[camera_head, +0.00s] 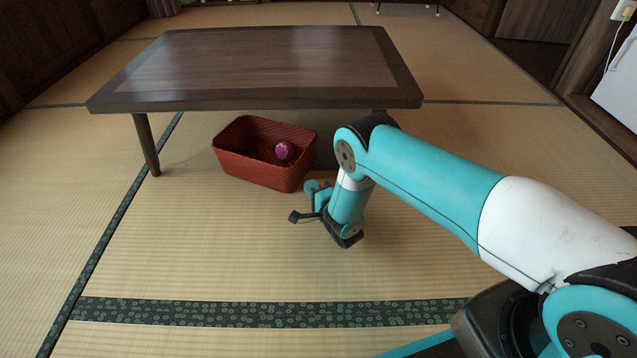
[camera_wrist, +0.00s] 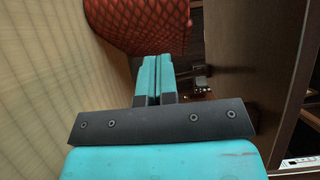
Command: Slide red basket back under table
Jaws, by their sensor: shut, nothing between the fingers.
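The red woven basket (camera_head: 255,171) stands upright on the tatami at the front of the low dark wooden table (camera_head: 255,102). Most of it shows in front of the tabletop's front edge; how far its back reaches underneath is unclear. A pink ball (camera_head: 284,151) lies inside it. My gripper (camera_wrist: 158,62) is shut and empty, its fingers pointing toward the basket's red wall (camera_wrist: 135,25) in the wrist view. In the head view my gripper is low by the basket's front right corner, partly hidden by my arm. I cannot tell whether the fingertips touch the basket.
The table's left front leg (camera_head: 146,145) stands left of the basket, with a gap between. My arm covers most of the right front leg. The tatami in front (camera_head: 200,250) is clear. A white appliance (camera_head: 617,85) stands at the far right.

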